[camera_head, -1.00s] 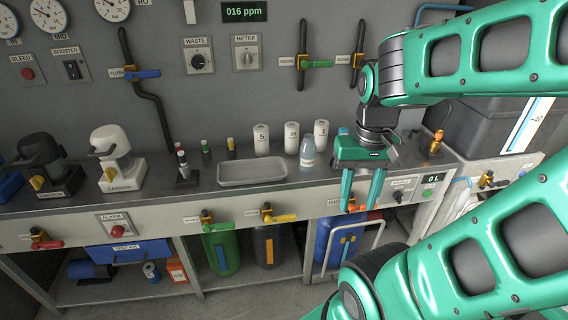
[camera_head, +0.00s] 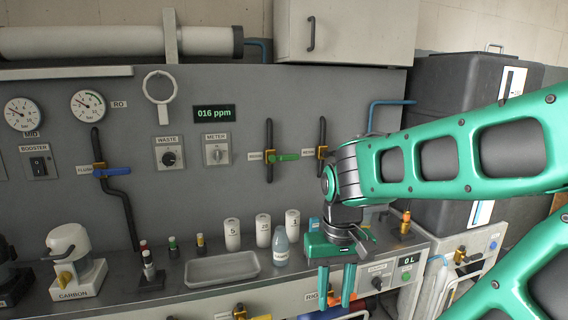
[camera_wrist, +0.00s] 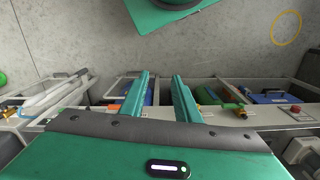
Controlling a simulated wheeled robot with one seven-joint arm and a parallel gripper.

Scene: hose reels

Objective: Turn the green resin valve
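A green valve handle (camera_head: 284,157) lies horizontally on the grey back panel in the head view. Its brass body sits on a vertical black pipe; the small label at its left is too blurred to read. My gripper (camera_head: 336,285) points down in front of the bench, right of and well below this handle, not touching it. Its two green fingers are apart with nothing between them; the wrist view shows the same open gap (camera_wrist: 160,84). The wrist view looks down on the bench front, where another green handle (camera_wrist: 230,106) shows. The panel valve is not visible there.
A second panel valve (camera_head: 320,153) is partly hidden by my arm. A blue-handled valve (camera_head: 110,172) is further left. A bottle (camera_head: 281,246), white canisters (camera_head: 263,228) and a tray (camera_head: 222,268) stand on the bench below. Space before the green panel handle looks clear.

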